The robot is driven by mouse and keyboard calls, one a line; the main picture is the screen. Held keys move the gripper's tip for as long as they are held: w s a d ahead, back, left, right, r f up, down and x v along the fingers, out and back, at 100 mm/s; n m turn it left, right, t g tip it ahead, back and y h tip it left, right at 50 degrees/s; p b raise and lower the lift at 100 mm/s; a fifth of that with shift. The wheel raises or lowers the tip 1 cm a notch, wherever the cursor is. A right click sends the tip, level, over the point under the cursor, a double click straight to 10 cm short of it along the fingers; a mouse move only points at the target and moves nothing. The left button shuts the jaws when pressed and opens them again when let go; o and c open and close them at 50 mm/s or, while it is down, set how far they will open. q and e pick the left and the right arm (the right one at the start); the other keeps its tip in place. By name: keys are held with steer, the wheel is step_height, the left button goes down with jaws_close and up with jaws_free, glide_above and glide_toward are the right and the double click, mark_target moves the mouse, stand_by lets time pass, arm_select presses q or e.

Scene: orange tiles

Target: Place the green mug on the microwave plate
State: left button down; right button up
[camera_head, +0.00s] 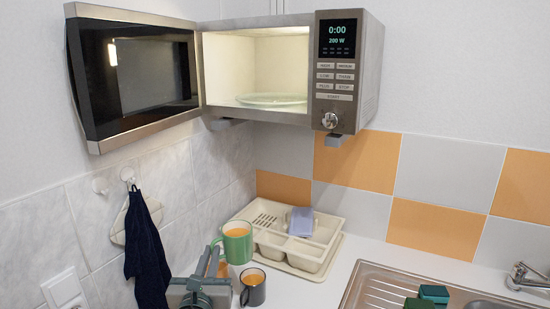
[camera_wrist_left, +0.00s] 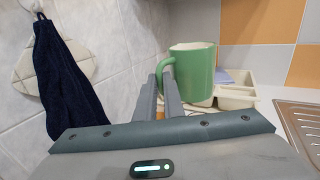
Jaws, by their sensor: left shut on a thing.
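The green mug (camera_head: 238,243) is upright in the head view, in front of the cream dish rack, its inside orange-looking. My left gripper (camera_head: 212,256) is at the mug's left side, shut on its handle. In the left wrist view the mug (camera_wrist_left: 192,75) stands beyond the fingertips (camera_wrist_left: 164,80), with its handle between them. The microwave (camera_head: 346,75) hangs on the wall above with its door (camera_head: 133,75) swung open to the left. The glass microwave plate (camera_head: 272,99) lies inside, empty. My right gripper is in neither view.
A dark grey mug (camera_head: 253,287) stands on the counter just below the green mug. The cream dish rack (camera_head: 322,231) holds a blue-grey item. A dark towel (camera_head: 146,245) hangs at left. A steel sink (camera_head: 375,283) with green sponges is at right.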

arm_select(q)
steer(key=w+r+p, duration=0.2)
steer(key=w+r, duration=0.3)
steer(key=r, duration=1)
steer(key=w+r+y+p, duration=0.1)
steer(key=w+r+p, duration=0.2)
steer(key=r, duration=1.2)
steer(key=w+r+n+p, duration=0.1)
steer(key=w+r+p, duration=0.2)
steer(key=w+r, duration=0.5)
step_height(320, 180, up, 7)
steer(key=shift+w+r+y, duration=0.1)
steer(key=shift+w+y, duration=0.2)
steer(key=shift+d, duration=0.15)
